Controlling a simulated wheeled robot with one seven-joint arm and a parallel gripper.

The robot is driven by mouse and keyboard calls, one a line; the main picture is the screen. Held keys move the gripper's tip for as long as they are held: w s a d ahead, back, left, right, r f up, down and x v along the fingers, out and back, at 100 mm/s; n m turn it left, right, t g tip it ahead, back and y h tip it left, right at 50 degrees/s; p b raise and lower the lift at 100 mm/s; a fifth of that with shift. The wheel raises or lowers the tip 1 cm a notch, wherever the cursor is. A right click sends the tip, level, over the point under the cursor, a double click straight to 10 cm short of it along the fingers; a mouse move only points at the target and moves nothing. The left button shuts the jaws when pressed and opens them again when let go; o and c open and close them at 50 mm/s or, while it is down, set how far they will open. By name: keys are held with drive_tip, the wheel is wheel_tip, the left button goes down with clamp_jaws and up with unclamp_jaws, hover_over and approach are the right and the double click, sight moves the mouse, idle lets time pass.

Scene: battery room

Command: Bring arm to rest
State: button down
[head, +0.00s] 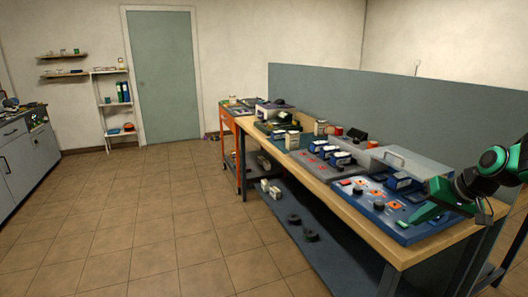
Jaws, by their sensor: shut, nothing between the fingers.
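My arm (490,172), green and black, reaches in from the right edge over the near right end of the workbench. My gripper (413,218) is at its lower left end, shut and empty. It hangs low over the blue panel (375,218) at the front of the bench; I cannot tell whether it touches the panel. The panel carries several dark, blue-and-white and orange-red parts.
The wooden workbench (398,252) runs away to the back left, with a lower shelf (325,262) and a grey partition (400,110) behind it. A clear-lidded case (412,168) stands near the arm. An orange cart (229,127) adjoins the far end. The tiled floor (150,220) is clear.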

drive_tip(key=s+a+m+g+h, duration=0.1)
drive_tip(key=s+a+g, duration=0.1)
drive_tip(key=s, duration=1.2)
drive_tip(key=s+a+m+g+h, duration=0.1)
drive_tip(key=s+g, duration=0.3)
drive_tip(key=s, duration=1)
drive_tip(key=shift+s+a+f+m, duration=0.3)
drive_tip(key=shift+s+a+f, duration=0.1)
drive_tip(key=shift+a, duration=0.1)
drive_tip(key=shift+w+f, duration=0.2)
drive_tip(key=shift+w, duration=0.45)
